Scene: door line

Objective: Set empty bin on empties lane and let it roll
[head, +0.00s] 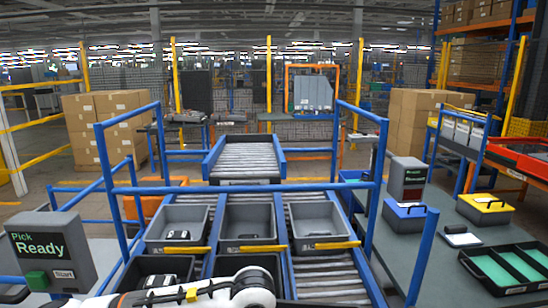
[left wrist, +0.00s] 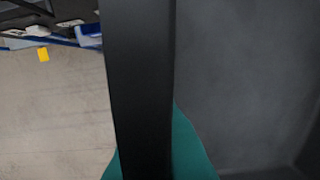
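In the head view, three grey bins stand in a row on roller lanes: a left bin (head: 178,212), a middle bin (head: 248,212) and a right bin (head: 316,212). In front are a darker bin (head: 135,268) with items and another dark bin (head: 243,262), partly hidden by my white arm. No gripper fingertips show in the head view. In the left wrist view, a black upright bar (left wrist: 143,80) crosses close up, with a dark grey surface (left wrist: 240,80) right of it and teal shapes below. I cannot tell which is my left gripper.
A raised roller lane (head: 245,153) with blue sides is empty behind the bins. Blue rails (head: 240,187) frame the lanes. A "Pick Ready" panel (head: 48,250) stands left.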

